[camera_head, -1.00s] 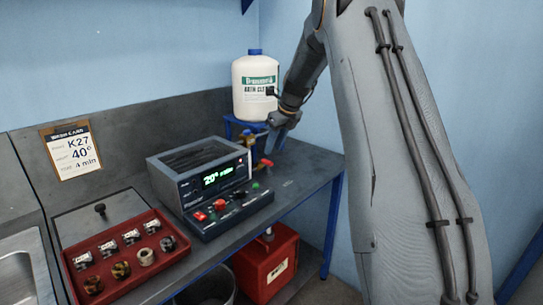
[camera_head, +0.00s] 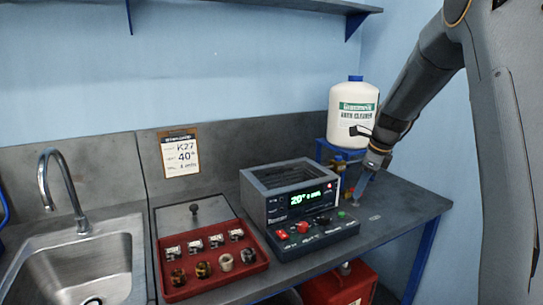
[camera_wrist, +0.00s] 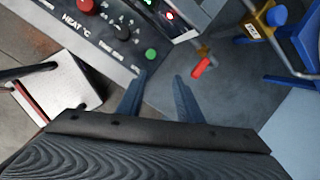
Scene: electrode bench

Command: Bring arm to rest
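My gripper (camera_head: 361,187) is at the end of my arm, over the right part of the bench, just right of the bath unit (camera_head: 290,195). In the wrist view my gripper (camera_wrist: 158,100) shows two blue-grey fingers spread apart with nothing between them. Its fingertips lie near the green button (camera_wrist: 151,54) and the red valve lever (camera_wrist: 202,66). I cannot tell how high the fingers are above the bench top.
A white cleaner bottle (camera_head: 352,110) stands on a blue stand behind my gripper. A red tray (camera_head: 247,272) with several small parts lies left of the bath unit. A sink (camera_head: 75,265) with a tap (camera_head: 62,190) is at the far left. A shelf (camera_head: 280,5) hangs above.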

